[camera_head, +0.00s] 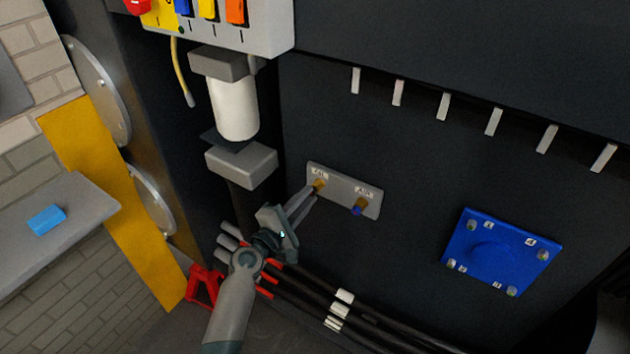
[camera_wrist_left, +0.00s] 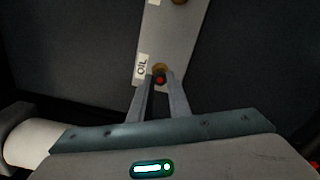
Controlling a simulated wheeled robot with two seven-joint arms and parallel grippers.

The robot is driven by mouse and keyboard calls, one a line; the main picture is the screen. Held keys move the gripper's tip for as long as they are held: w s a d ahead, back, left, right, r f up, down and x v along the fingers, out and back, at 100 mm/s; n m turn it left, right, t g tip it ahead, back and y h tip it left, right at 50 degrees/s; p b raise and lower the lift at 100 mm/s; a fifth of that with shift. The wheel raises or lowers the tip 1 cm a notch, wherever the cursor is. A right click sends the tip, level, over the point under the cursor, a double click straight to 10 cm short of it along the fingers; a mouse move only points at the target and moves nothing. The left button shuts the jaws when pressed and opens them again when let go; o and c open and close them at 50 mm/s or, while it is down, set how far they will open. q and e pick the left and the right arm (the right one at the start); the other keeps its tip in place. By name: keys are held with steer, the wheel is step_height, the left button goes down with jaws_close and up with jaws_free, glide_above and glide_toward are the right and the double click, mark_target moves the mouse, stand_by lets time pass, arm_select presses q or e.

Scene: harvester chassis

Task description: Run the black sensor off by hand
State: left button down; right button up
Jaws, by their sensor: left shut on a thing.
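A grey plate (camera_head: 340,188) on the dark chassis wall carries two brass fittings, labelled OIL and AIR. My left gripper (camera_head: 314,194) reaches the OIL fitting (camera_head: 320,185), its fingers shut on a small part there. In the left wrist view, the fingertips (camera_wrist_left: 160,84) flank this sensor (camera_wrist_left: 160,79), which shows a red end with a dark edge in front of the brass. Its body is mostly hidden, so I cannot tell whether it is black. The AIR fitting (camera_head: 360,205) has a blue end and is free of the gripper. My right gripper is out of view.
A white filter cylinder (camera_head: 235,108) hangs left above the plate. Black hoses (camera_head: 345,320) and a red part (camera_head: 205,285) lie below, near my left arm. A blue numbered plate (camera_head: 500,250) is at right. A grey shelf (camera_head: 90,205) holds a blue block (camera_head: 46,220).

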arm_select(q)
steer(key=shift+f+n, duration=0.2)
steer(key=shift+n, duration=0.9)
steer(key=c, duration=1.6)
jaws_free()
steer(key=shift+s, duration=0.1)
steer(key=shift+a+r, duration=0.1)
steer(key=shift+r, duration=0.05)
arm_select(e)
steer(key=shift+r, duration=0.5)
arm_select(q)
steer(key=shift+c, duration=1.1)
steer(key=shift+p+v, duration=0.35)
steer(key=shift+v, duration=0.75)
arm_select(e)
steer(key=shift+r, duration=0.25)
